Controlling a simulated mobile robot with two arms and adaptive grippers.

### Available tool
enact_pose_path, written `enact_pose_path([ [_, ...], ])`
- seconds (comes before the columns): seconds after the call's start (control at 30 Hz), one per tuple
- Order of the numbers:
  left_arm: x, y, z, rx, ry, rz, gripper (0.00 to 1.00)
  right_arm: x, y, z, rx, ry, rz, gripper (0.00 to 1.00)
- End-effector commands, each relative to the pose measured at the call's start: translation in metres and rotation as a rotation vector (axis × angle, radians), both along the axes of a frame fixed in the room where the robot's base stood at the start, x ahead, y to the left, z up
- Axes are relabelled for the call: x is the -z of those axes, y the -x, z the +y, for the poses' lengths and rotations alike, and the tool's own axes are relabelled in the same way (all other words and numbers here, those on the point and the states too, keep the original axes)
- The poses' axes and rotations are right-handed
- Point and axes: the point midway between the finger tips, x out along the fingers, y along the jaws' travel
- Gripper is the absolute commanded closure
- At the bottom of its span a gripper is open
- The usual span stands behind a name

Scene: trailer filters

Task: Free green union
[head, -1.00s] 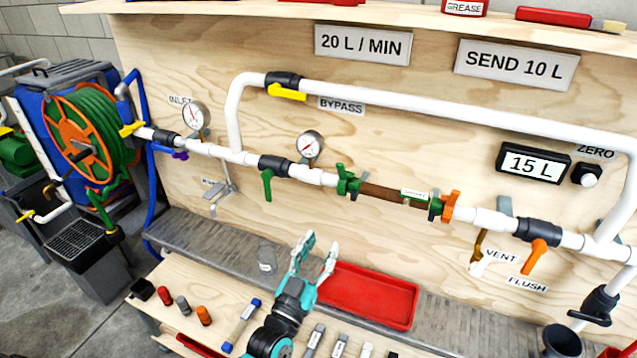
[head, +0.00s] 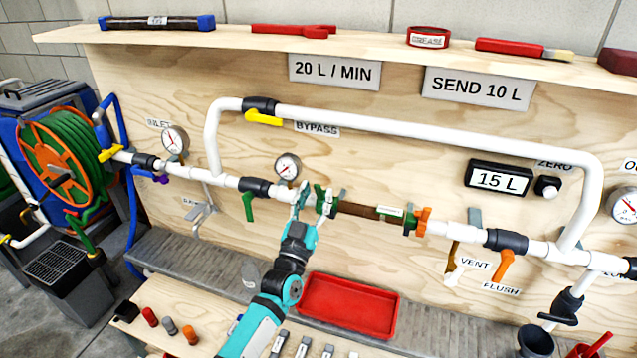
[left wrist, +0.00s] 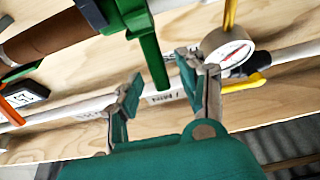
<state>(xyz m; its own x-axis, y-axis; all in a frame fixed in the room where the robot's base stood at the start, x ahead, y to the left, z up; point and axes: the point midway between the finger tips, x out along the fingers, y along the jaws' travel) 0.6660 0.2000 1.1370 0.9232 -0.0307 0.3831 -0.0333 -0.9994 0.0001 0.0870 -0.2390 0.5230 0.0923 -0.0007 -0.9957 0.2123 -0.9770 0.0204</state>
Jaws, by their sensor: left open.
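The green union (head: 325,203) is on the pipe at the left end of the brown filter section (head: 358,210). In the left wrist view the green union (left wrist: 128,14) is at the top, with one long green wing (left wrist: 152,62) pointing down towards my gripper. My left gripper (head: 318,197) is open at the union in the head view and partly covers it. In the left wrist view its fingers (left wrist: 160,76) stand apart on either side of the wing's end. I cannot tell whether they touch it. My right gripper is not in view.
An orange union (head: 422,221) is at the filter's right end. A gauge (head: 287,167) and a green-handled valve (head: 250,205) are close on the left. The bypass pipe (head: 400,128) runs above. A red tray (head: 349,305) lies below on the bench.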

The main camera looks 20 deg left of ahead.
Motion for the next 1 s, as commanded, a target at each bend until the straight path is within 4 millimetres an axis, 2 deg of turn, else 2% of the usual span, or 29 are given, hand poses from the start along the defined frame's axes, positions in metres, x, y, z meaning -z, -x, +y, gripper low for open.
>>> enact_pose_path([
  [0.2,-0.008,-0.020,-0.001,0.001,0.000,0.001,0.60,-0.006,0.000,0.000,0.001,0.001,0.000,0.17],
  [0.53,-0.008,-0.023,-0.001,0.001,0.000,0.002,0.60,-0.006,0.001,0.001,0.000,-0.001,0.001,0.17],
  [0.83,-0.008,-0.022,-0.001,0.001,0.000,0.001,0.99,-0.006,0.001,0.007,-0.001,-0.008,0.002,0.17],
  [1.0,-0.008,-0.022,-0.001,0.001,0.001,0.001,1.00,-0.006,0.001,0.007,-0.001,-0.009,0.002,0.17],
])
